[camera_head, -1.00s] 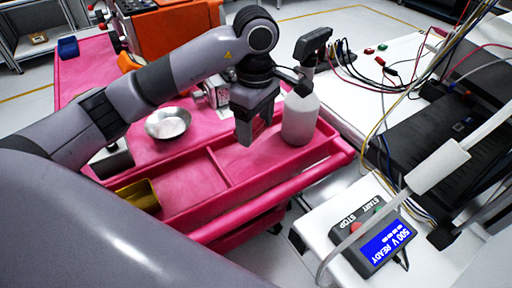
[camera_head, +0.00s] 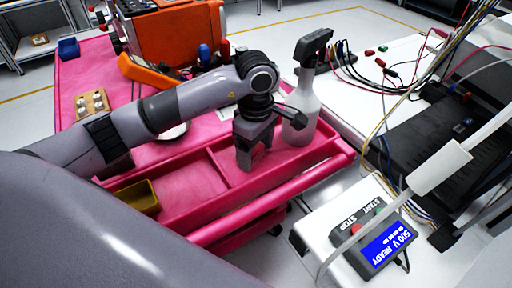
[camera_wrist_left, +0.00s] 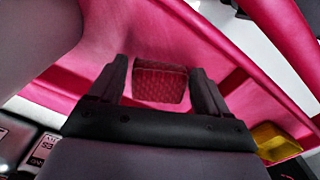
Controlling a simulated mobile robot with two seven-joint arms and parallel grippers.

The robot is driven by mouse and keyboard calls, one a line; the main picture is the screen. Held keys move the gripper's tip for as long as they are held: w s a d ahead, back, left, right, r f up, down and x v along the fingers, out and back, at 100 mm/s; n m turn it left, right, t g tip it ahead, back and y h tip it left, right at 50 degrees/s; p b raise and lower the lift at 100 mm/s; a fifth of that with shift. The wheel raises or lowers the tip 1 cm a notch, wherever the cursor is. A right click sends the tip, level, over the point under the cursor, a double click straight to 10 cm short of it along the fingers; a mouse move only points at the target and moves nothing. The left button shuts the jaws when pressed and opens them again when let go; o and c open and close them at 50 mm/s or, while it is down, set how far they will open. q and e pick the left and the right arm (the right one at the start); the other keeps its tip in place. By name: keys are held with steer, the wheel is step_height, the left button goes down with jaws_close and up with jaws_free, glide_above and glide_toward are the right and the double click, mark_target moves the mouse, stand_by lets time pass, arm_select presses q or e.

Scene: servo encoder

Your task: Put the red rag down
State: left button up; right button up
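The red rag (camera_wrist_left: 160,84) is a small folded, patterned cloth in the left wrist view. It sits between the two fingers of my left gripper (camera_wrist_left: 160,76) and nearly fills the gap, with the fingertips at its sides. In the head view my left gripper (camera_head: 257,158) points down into the front right compartment of the pink cart (camera_head: 185,187), close to its floor. The rag is mostly hidden there by the fingers, and I cannot tell whether it touches the floor. My right gripper is not in view.
A white spray bottle (camera_head: 300,112) stands just right of the gripper. A yellow bin (camera_head: 139,196) is at the cart's left front. An orange tool (camera_head: 150,73) lies behind my arm. A START/STOP control box (camera_head: 372,238) is on the white bench at right.

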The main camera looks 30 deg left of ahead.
mark_target(256, 151)
arm_select(q)
steer(key=shift+o, duration=0.5)
steer(key=shift+r, duration=0.25)
step_height(256, 151, up, 12)
steer(key=shift+f, duration=0.15)
stand_by(0.4)
